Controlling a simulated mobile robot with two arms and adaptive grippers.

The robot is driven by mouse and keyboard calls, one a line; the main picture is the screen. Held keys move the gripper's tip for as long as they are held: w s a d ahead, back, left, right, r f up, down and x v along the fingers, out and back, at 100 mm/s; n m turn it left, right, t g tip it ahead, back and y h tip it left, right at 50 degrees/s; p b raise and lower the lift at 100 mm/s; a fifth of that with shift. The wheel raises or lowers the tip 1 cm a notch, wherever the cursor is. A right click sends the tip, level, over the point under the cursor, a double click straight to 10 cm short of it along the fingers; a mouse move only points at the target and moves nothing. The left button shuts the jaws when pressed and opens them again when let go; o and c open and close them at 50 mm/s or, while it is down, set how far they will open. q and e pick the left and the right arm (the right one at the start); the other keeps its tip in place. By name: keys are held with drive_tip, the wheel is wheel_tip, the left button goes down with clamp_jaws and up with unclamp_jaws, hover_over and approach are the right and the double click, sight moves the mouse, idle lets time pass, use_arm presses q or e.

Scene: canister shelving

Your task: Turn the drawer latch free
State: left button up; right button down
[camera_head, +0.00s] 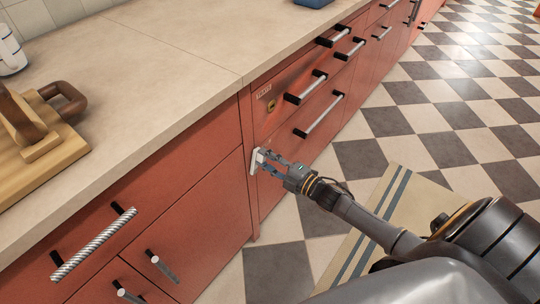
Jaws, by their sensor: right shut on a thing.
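A small white latch (254,162) sits at the left edge of a red drawer front, beside the cabinet seam. My right gripper (264,160) is at the latch, with its fingers closed on it. The fingers partly hide the latch, and its exact turn is hard to tell. The red drawer (282,168) beside it looks closed, and its silver bar handle (320,117) is up and right of the gripper. My left gripper does not show.
A beige counter (165,75) runs above the red drawers. A wooden board (62,155) with brown wooden pieces lies on it at left. Other bar handles (95,243) stick out from the fronts. A striped rug (345,262) lies on the checkered floor under my right arm.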

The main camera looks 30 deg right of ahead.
drive_tip(key=shift+s+a+r+n, duration=0.15)
drive_tip(key=shift+a+n, duration=0.25)
drive_tip(key=shift+n, duration=0.3)
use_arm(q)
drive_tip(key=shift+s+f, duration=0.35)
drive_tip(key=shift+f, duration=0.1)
use_arm(e)
drive_tip(key=shift+s+a+n, duration=0.2)
drive_tip(key=shift+a+n, duration=0.25)
drive_tip(key=shift+n, duration=0.45)
drive_tip(key=c, duration=1)
unclamp_jaws()
drive_tip(key=shift+s, duration=0.1)
drive_tip(key=v, duration=1.1)
drive_tip(key=shift+s+d, duration=0.2)
drive_tip(key=shift+s, duration=0.15)
